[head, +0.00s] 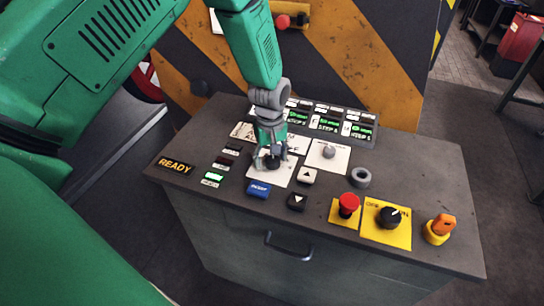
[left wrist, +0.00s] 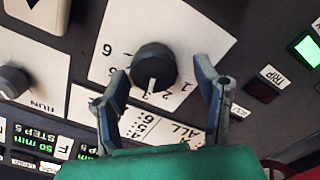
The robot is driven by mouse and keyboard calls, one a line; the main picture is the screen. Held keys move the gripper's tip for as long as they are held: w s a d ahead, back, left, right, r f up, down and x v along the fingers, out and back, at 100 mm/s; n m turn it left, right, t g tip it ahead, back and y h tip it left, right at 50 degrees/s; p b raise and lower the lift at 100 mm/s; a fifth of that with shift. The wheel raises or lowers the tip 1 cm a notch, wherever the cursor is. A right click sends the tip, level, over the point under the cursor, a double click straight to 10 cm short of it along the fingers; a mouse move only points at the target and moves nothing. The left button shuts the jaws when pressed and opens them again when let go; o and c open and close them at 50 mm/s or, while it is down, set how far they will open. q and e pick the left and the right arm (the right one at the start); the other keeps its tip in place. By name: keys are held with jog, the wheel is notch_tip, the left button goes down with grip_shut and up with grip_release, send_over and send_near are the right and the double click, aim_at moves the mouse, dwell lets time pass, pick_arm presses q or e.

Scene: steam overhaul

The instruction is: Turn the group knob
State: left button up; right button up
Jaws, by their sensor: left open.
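The group knob is a black round knob (left wrist: 153,66) with a white pointer line, on a white plate (left wrist: 190,25) numbered around it. In the left wrist view its pointer lies near the 2 and 3. My left gripper (left wrist: 162,70) is open, with one finger on each side of the knob and a visible gap on both sides. In the head view the left gripper (head: 268,158) points down over the knob's white plate (head: 272,178), covering part of it and the knob. My right gripper is in neither view.
On the grey console stand a second knob (head: 329,152), a blue button (head: 259,189), black and white arrow buttons, a red mushroom button (head: 348,204), a black selector (head: 389,217) on yellow and an orange switch (head: 440,229). Lit displays (head: 325,123) line the back; a striped panel rises behind.

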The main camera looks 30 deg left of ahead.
pick_arm(q)
jog(key=shift+a+f, duration=0.1)
jog(key=shift+d, duration=0.45)
jog(key=c, duration=0.9)
jog(key=shift+d+r, duration=0.2)
jog(key=shift+d, duration=0.05)
jog(key=shift+c, duration=1.2)
jog(key=shift+a, duration=0.25)
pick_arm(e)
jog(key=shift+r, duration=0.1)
pick_arm(q)
jog(key=shift+d+m+p, duration=0.1)
jog(key=shift+m+p, duration=0.2)
jog(key=shift+m, duration=0.7)
jog(key=shift+w+m+p, duration=0.1)
jog(key=shift+m+p, duration=0.25)
jog(key=shift+m, duration=1.55)
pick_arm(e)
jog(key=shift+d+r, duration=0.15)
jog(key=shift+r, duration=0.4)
